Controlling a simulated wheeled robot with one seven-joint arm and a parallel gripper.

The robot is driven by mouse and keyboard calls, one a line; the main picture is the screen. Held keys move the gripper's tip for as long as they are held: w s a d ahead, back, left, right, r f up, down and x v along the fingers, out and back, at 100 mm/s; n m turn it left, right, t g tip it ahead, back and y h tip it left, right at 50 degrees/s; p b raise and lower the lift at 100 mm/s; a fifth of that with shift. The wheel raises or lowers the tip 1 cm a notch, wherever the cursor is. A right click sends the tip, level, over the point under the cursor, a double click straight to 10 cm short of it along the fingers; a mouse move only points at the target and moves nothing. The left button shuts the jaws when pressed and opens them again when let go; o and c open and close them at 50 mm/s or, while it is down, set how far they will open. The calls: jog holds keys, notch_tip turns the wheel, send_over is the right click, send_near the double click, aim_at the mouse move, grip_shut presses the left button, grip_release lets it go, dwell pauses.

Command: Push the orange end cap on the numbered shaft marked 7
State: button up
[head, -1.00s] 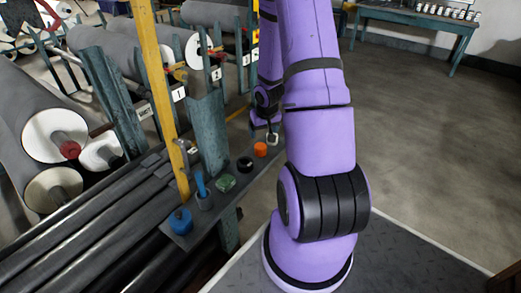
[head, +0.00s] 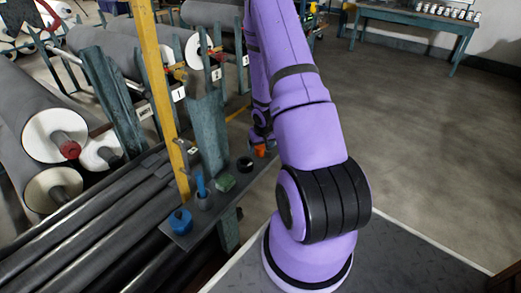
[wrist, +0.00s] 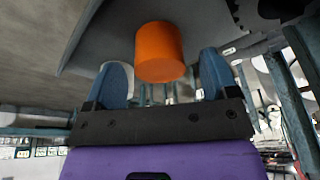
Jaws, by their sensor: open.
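The orange end cap (head: 260,151) stands on the narrow shelf (head: 172,227) at its far end, partly covered by my arm. In the wrist view the cap (wrist: 159,52) is a plain orange cylinder between and beyond the two blue fingertips of my gripper (wrist: 164,78). The gripper is open, with a gap visible on both sides of the cap; no grip on it shows. In the head view the gripper is mostly hidden behind my purple arm. Number plates (head: 178,94) hang on the roll racks, but I cannot make out a 7.
A black ring (head: 245,164), a green block (head: 224,183) and blue items (head: 180,221) stand along the same shelf. A yellow post (head: 160,85) rises beside it. Grey rolls (head: 45,115) fill the racks at left. The floor at right is clear up to a teal table (head: 420,20).

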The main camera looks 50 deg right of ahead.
jog(key=shift+w+f, duration=0.15)
jog(key=shift+f, duration=0.45)
jog(key=c, duration=1)
jog(key=shift+r, duration=0.15)
